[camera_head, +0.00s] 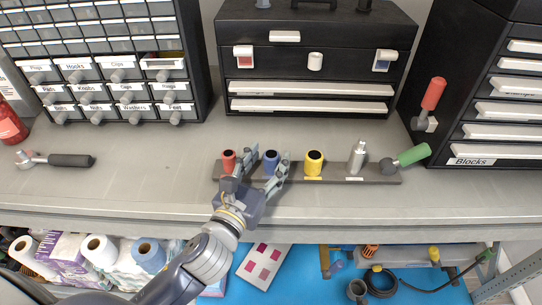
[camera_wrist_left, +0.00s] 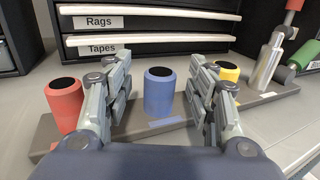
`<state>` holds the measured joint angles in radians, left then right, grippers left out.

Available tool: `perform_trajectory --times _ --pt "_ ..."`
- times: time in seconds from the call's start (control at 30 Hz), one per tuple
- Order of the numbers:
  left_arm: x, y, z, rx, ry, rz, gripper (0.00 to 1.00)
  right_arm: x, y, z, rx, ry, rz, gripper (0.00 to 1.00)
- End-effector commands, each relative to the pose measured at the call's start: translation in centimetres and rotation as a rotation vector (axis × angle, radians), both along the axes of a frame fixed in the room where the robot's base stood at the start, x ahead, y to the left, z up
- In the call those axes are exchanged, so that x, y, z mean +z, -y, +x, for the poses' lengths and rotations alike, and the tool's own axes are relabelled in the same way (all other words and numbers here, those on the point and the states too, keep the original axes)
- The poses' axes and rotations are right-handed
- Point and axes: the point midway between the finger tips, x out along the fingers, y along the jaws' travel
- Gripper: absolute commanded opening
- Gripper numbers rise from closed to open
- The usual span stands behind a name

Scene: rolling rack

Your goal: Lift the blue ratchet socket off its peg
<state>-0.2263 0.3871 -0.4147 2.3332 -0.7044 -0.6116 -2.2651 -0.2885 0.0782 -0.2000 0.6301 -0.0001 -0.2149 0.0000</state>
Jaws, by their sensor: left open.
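The blue ratchet socket (camera_head: 271,161) stands upright on the dark peg rail (camera_head: 333,179), between the red socket (camera_head: 228,161) and the yellow socket (camera_head: 314,162). In the left wrist view the blue socket (camera_wrist_left: 159,92) is centred between the two fingers, with a gap on each side. My left gripper (camera_head: 264,166) is open, its fingers on either side of the blue socket and not visibly touching it. The peg under the socket is hidden. My right gripper is not in view.
A bare silver adapter (camera_head: 357,160) and a green-handled ratchet (camera_head: 410,156) are at the rail's right end. A black toolbox (camera_head: 315,60) stands behind the rail. A dark-handled ratchet (camera_head: 70,160) lies far left. The counter between it and the rail is clear.

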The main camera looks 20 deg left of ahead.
Motion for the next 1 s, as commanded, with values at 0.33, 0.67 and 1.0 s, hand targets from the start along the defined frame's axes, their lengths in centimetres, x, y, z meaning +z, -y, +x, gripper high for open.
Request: perform_trajectory --times 0.33,0.67,1.0 --pt "0.0 0.3 2.3 -0.001 -0.001 0.000 0.52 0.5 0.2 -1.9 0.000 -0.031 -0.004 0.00" --pt "-0.1 0.3 2.3 0.000 -0.001 0.000 0.02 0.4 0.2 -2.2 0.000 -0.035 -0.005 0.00" --pt "0.0 0.2 2.3 0.000 -0.001 0.000 0.02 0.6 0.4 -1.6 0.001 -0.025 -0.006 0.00"
